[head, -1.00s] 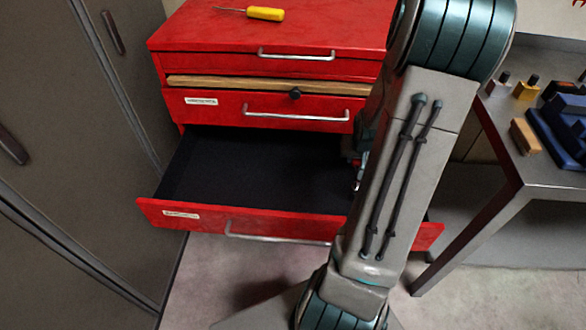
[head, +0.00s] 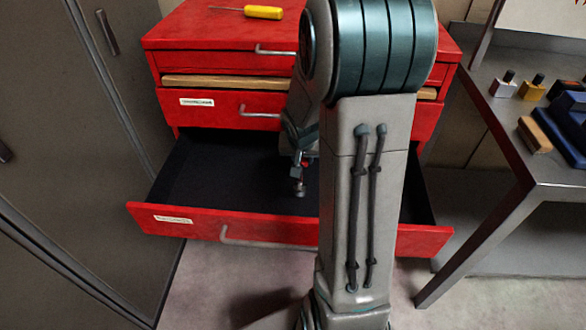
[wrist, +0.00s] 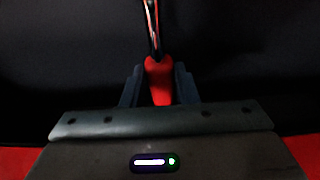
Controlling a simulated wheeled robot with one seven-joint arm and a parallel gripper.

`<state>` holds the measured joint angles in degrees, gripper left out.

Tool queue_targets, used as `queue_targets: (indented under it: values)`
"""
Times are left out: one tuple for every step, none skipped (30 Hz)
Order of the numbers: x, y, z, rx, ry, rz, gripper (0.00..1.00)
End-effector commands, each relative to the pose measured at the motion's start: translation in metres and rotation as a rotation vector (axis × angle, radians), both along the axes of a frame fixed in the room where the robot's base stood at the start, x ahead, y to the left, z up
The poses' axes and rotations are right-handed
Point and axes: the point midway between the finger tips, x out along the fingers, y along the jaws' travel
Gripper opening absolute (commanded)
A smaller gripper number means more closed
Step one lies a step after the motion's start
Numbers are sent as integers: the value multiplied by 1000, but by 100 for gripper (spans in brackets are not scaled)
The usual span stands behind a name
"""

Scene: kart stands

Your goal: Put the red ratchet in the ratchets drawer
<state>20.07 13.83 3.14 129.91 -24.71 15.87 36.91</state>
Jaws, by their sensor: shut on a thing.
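The red ratchet (wrist: 158,82) is between the two fingers of my gripper (wrist: 158,88) in the wrist view. Its red handle is gripped and its dark metal shaft points away, up the picture. My gripper is shut on it. In the head view my gripper (head: 300,180) hangs over the open lower drawer (head: 205,222) of the red cabinet, near the drawer's middle; a bit of red shows there. The drawer's dark floor looks empty where visible. Its label is too small to read. My arm hides the drawer's right part. I cannot tell whether the ratchet touches the drawer floor.
A yellow-handled screwdriver (head: 262,12) lies on the red cabinet top (head: 220,30). Closed drawers and a wooden strip (head: 225,82) are above the open one. A grey locker (head: 60,150) stands left. A metal table (head: 500,140) with blocks and a blue object stands right.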

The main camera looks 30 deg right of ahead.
Motion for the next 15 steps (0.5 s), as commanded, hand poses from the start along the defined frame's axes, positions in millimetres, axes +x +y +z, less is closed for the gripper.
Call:
queue_targets:
  values:
    - [6,9,-1,-1,-1,6,0]
    - [8,12,-1,-1,-1,6,0]
    - [10,16,-1,0,0,3,0]
    - [12,18,-1,-1,-1,3,0]
    - [13,20,0,0,-1,2,0]
    - [13,21,0,-1,-1,1,0]
    - [14,22,-1,-1,-1,1,0]
    - [14,22,-2,-1,1,1,0]
    - [14,22,-5,-1,2,1,0]
    - [14,22,-9,0,1,0,0]
    - [14,22,-13,1,2,-1,0]
    - [13,22,-19,-1,4,1,0]
    - [13,22,-24,0,3,1,0]
    - [13,22,-29,0,3,1,0]
    - [13,22,-34,0,3,1,0]
